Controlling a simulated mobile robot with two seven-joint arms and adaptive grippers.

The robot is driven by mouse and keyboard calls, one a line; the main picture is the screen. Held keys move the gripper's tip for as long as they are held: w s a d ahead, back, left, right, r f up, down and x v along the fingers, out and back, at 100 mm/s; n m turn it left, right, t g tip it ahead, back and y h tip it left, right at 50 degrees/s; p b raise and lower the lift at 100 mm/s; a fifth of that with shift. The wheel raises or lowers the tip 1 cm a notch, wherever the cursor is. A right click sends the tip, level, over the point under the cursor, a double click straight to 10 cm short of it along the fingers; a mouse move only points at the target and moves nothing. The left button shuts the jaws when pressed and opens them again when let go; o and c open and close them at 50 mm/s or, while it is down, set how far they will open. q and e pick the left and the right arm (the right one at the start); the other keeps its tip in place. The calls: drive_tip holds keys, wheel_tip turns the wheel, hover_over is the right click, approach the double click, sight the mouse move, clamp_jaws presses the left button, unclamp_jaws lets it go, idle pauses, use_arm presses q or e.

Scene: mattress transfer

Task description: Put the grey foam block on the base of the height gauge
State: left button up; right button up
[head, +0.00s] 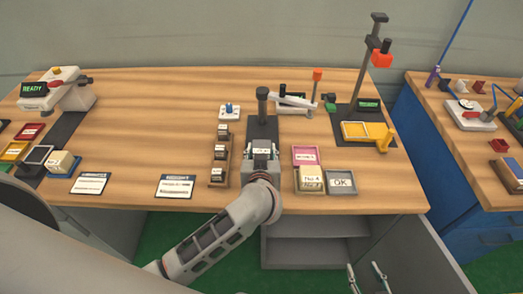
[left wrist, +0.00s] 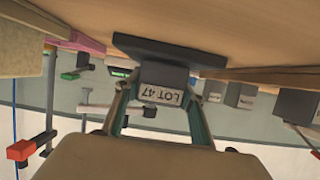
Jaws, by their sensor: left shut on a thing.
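My left gripper (head: 262,168) is shut on the grey foam block (head: 262,145), which carries a white "LOT 47" label in the left wrist view (left wrist: 160,95). The block is over a dark plate (head: 261,127) with a short dark post at its far end; I cannot tell whether it touches the plate. The height gauge (head: 372,50), a tall post with an orange-red carriage, stands further right on a dark base (head: 345,110) with a green display. It also shows upside down in the left wrist view (left wrist: 25,150). My right gripper (head: 366,276) seems open and empty at the bottom; only its fingertips show.
A yellow tray (head: 366,139) lies at the gauge's near side. A pink tray (head: 305,147), a cream block (head: 310,180) and a grey "OK" tray (head: 342,190) are right of my left gripper. A wooden rack (head: 214,182) of dark blocks is left. A clamp (head: 293,101) stands between post and gauge.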

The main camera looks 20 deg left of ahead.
use_arm(q)
drive_tip(key=o, duration=1)
drive_tip(key=shift+f, duration=0.1)
drive_tip(key=p+v, duration=0.1)
drive_tip(key=v, duration=1)
drive_tip(key=shift+p, duration=0.35)
drive_tip(key=shift+s+d+r, duration=0.1)
drive_tip(key=shift+s+r, duration=0.25)
drive_tip(key=shift+s, duration=0.1)
